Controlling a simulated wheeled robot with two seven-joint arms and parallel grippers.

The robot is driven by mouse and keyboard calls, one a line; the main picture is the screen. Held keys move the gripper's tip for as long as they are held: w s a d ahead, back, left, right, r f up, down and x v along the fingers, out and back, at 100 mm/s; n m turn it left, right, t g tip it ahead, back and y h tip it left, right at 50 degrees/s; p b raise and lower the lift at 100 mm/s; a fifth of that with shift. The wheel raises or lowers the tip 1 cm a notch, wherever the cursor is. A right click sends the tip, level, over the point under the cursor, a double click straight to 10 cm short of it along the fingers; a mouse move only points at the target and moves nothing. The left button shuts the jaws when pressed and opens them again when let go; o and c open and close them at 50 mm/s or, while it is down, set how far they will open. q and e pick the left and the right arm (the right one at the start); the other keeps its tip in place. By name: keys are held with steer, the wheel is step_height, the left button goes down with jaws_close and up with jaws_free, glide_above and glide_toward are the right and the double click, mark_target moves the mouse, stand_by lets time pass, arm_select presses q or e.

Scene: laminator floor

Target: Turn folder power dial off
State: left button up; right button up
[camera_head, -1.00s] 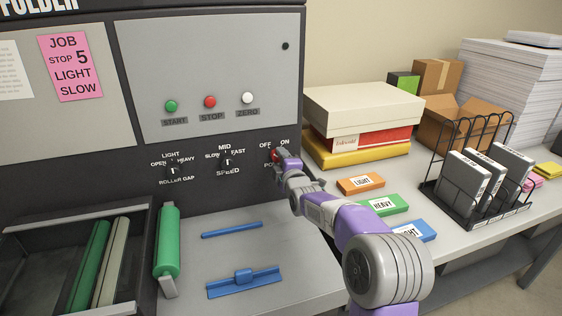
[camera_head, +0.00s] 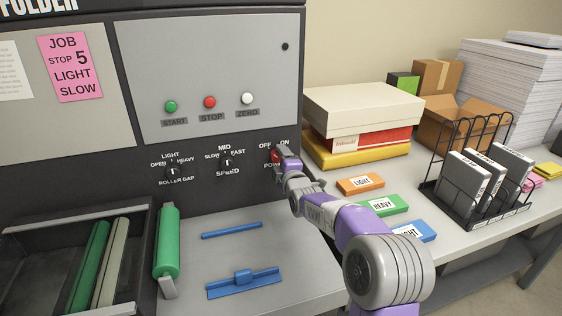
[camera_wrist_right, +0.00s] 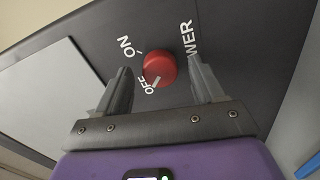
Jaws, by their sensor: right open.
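The red power dial (camera_wrist_right: 160,68) is on the folder's dark front panel, between the two fingers of my right gripper (camera_wrist_right: 160,78) in the wrist view. The gripper is open, with a finger on each side of the dial and gaps showing between them. The dial's white mark lies on its side nearest the OFF lettering (camera_wrist_right: 152,86); the ON lettering (camera_wrist_right: 126,46) is farther round. In the head view my right gripper (camera_head: 279,154) covers most of the dial. My left gripper is not in view.
The speed knob (camera_head: 228,162) and roller gap knob (camera_head: 172,172) sit left of the dial. Start, stop (camera_head: 210,102) and zero buttons are above. Blue parts (camera_head: 243,283) and labelled blocks (camera_head: 361,184) lie on the table below. A wire rack (camera_head: 440,195) stands to the right.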

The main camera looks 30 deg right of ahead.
steer(key=p+v, duration=0.1)
steer(key=v, duration=0.6)
steer(key=shift+s, duration=0.2)
stand_by(0.4)
